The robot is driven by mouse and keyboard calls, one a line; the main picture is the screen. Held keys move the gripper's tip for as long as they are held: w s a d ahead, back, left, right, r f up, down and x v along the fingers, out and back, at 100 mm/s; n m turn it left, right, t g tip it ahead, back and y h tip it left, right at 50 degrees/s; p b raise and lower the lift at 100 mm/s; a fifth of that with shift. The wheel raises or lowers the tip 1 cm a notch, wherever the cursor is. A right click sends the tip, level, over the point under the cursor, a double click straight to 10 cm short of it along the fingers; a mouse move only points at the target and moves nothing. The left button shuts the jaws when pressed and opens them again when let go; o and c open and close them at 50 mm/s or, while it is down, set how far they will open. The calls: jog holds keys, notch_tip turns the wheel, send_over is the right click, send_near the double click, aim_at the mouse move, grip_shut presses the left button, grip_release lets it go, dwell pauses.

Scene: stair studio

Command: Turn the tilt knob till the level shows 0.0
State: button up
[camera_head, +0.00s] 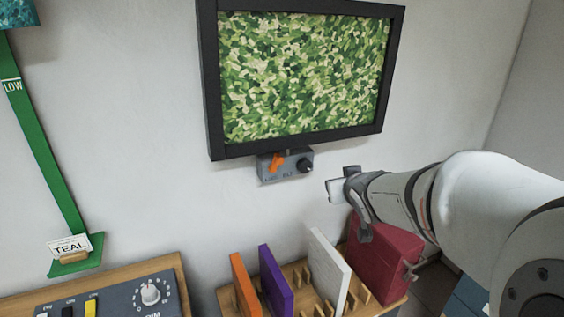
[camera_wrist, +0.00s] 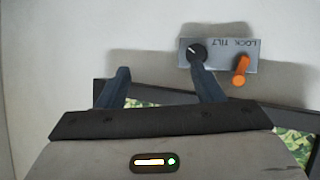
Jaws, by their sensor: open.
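The tilt knob (camera_head: 305,165) is small, round and black, on a grey box (camera_head: 286,174) under the framed picture. An orange lever (camera_head: 277,162) sits left of it; the box is lettered LOCK and TILT. In the wrist view the box is upside down, with the knob (camera_wrist: 196,51) and the orange lever (camera_wrist: 240,70). My gripper (camera_head: 346,192) is open and empty, to the right of the box in the head view. In the wrist view its fingers (camera_wrist: 160,76) are spread, and the right fingertip overlaps the knob's lower edge; contact cannot be told. I see no level reading.
The black-framed green picture (camera_head: 203,80) hangs slightly tilted on the wall. Below stand a wooden rack (camera_head: 375,300) with orange, purple and white panels, a red case (camera_head: 382,262), and a control panel (camera_head: 120,300) with a dial. A green strip (camera_head: 45,150) is at left.

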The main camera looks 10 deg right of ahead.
aim_at(306, 168)
jog(key=w+a+f+n+t+y+b, duration=0.1)
jog(key=w+a+y+b, duration=0.1)
jog(key=w, duration=0.3)
jog(key=w+a+f+n+t+y+b, duration=0.2)
jog(key=w+y, duration=0.1)
jog(key=w, duration=0.2)
jog(key=w+a+f+n+t+y+b, duration=0.1)
jog(key=w+a+f+y, duration=0.1)
jog(key=w, duration=0.3)
jog(key=shift+w+n+b, duration=0.25)
jog(key=shift+n+b, duration=0.05)
jog(key=shift+b, duration=0.1)
jog(key=shift+c, duration=0.5)
